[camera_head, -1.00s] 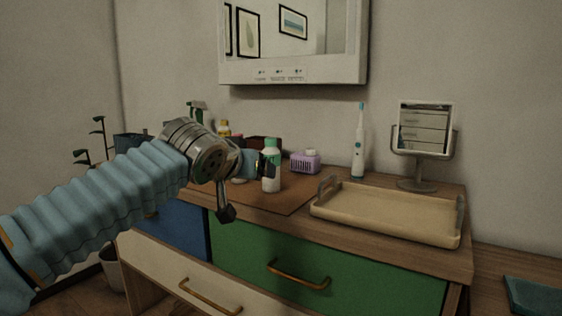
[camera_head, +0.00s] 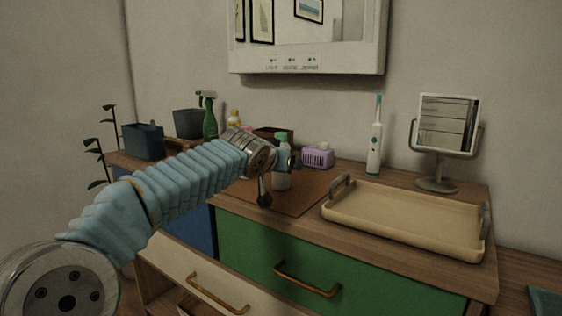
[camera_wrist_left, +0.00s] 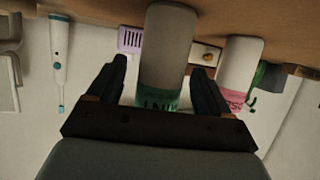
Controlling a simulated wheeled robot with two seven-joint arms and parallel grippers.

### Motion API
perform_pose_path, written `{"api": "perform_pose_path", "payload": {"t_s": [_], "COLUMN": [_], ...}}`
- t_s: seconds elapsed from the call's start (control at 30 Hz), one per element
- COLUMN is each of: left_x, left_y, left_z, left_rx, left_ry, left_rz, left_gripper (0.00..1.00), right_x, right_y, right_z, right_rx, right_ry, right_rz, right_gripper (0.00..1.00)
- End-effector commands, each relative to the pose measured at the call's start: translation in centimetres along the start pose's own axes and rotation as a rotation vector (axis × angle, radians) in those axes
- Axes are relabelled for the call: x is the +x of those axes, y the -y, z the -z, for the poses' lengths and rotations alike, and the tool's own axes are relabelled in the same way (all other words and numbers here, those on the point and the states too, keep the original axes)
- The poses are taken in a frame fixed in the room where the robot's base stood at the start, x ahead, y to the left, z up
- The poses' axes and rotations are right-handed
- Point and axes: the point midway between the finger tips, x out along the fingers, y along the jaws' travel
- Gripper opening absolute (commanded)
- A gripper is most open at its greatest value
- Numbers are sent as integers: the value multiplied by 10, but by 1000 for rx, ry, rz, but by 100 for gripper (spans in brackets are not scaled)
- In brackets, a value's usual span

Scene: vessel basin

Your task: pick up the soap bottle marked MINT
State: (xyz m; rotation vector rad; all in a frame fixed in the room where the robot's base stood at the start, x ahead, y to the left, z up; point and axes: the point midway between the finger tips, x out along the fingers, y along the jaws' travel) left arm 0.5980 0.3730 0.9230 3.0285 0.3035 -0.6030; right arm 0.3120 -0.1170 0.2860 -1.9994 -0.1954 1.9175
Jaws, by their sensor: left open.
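The MINT soap bottle (camera_head: 281,181) has a pale body and a green top, and stands upright on the brown mat (camera_head: 245,190). The left wrist view is upside down and shows its green band (camera_wrist_left: 160,101) with the letters MINT. My left gripper (camera_wrist_left: 162,68) is open, with one finger on each side of the bottle. I cannot tell whether either finger touches it. In the head view my left gripper (camera_head: 288,162) covers part of the bottle. A similar pale bottle with a pink label (camera_wrist_left: 238,75) stands beside it in the wrist view. My right gripper is not in view.
A purple basket (camera_head: 318,157), an electric toothbrush (camera_head: 375,140), a small mirror (camera_head: 447,125) and a cream tray (camera_head: 405,232) stand to the right. A green spray bottle (camera_head: 209,120) and dark bins (camera_head: 143,141) stand at the back left. A wall cabinet (camera_head: 305,62) hangs above.

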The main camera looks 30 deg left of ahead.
Motion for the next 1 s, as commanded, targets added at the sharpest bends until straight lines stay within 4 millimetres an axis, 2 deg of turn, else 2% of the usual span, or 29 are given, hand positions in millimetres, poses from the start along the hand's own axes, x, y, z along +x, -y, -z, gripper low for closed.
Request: {"api": "perform_pose_path", "payload": {"t_s": [0.03, 0.2, 0.43, 0.83, 1.0], "left_x": [8, 27, 28, 28, 28], "left_y": [1, 1, 1, 1, 1], "left_z": [5, 2, 1, 1, 2], "left_rx": [0, 0, 0, 0, 0], "left_ry": [3, 1, -1, 0, -1], "left_rz": [2, 0, -1, -1, -1], "left_gripper": [80, 80, 80, 18, 17], "right_x": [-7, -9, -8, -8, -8], "right_y": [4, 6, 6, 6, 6], "right_z": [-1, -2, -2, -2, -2], "right_rx": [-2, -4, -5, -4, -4], "right_ry": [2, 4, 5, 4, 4], "right_rz": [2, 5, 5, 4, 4], "right_gripper": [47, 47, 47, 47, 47]}}
